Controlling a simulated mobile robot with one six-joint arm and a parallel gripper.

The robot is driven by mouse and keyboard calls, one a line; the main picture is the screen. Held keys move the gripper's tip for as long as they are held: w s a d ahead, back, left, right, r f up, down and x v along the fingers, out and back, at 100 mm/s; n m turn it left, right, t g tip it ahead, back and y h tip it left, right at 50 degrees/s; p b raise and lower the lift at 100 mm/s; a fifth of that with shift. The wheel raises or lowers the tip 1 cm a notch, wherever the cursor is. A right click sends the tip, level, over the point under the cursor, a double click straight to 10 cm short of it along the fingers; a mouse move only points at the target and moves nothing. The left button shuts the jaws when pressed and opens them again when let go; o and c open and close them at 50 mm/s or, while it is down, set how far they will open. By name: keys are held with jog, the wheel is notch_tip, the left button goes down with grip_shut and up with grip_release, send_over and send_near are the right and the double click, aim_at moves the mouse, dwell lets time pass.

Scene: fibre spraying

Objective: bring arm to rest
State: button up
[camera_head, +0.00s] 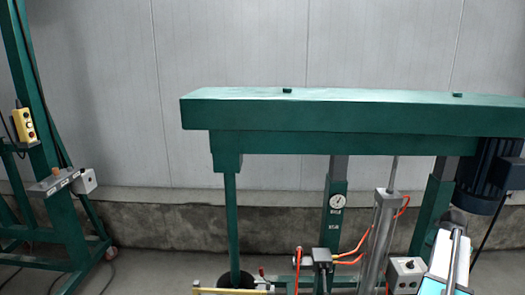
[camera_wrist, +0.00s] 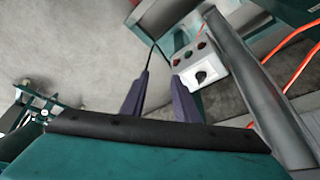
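My gripper (camera_wrist: 160,77) shows in the wrist view as two dark purple fingers, set apart with nothing seen between them. Their lower parts are hidden behind a green surface with a black rim; I cannot tell what that surface belongs to. Beyond the right fingertip is a white control box (camera_wrist: 207,72) with a black knob. I cannot tell how far the fingers are from it. In the head view a pale, angular part with a grey rod stands at the lower right corner; it may be my arm. The gripper's fingers cannot be made out there.
A green machine (camera_head: 330,118) with a long overhead beam fills the centre and right. Under it are a gauge (camera_head: 338,201), a grey cylinder (camera_head: 383,230), orange hoses and the control box (camera_head: 406,272). A green frame (camera_head: 60,215) with a yellow pendant (camera_head: 25,126) stands left. Floor between is mostly clear.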

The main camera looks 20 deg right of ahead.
jog(key=w+a+f+n+g+y, duration=0.1)
jog(key=w+a+f+n+y, duration=0.15)
jog(key=a+f, duration=1)
jog(key=w+a+f+n+y, duration=0.1)
jog(key=w+a+f+n, duration=0.25)
jog(key=a+f, duration=0.9)
jog(key=s+a+f+n+g+y, duration=0.15)
jog(key=a+f, duration=0.25)
jog(key=a, duration=0.7)
jog(key=s+a+f+n+g, duration=0.1)
jog(key=s+a+f, duration=0.25)
jog(key=a, duration=0.65)
jog(key=s+a+f+n+g, duration=0.2)
jog(key=s+a+f, duration=0.2)
jog(key=s+a, duration=0.5)
jog(key=s+a+f+n+g, duration=0.2)
jog(key=s+a+f, duration=0.3)
jog(key=s+a, duration=0.4)
jog(key=shift+s+n+h, duration=0.4)
jog(key=shift+s+n, duration=0.25)
jog(key=shift+n, duration=0.1)
